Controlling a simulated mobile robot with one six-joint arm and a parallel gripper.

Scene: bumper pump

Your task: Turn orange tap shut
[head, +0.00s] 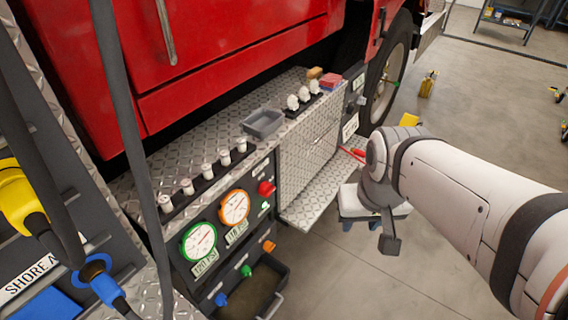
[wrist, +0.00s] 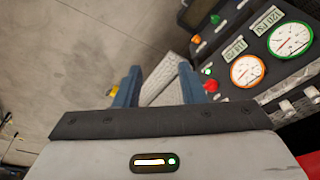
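The orange tap (head: 268,246) is on the lower part of the dark pump panel, right of a green tap (head: 246,271) and a blue tap (head: 221,299). It also shows small at the top of the wrist view (wrist: 197,40). Its handle's angle is too small to read. My gripper (wrist: 160,82) is open, its two blue-grey fingers well apart with nothing between them. In the head view my arm's end is to the right of the panel, clear of the tap. The fingertips are not clear there.
A green-rimmed gauge (head: 200,241) and an orange-rimmed gauge (head: 234,207) sit above the taps, with a red knob (head: 266,188) beside them. A dark open bin (head: 278,300) is below. A diamond-plate step (head: 318,197) juts out between panel and arm. The floor at front right is clear.

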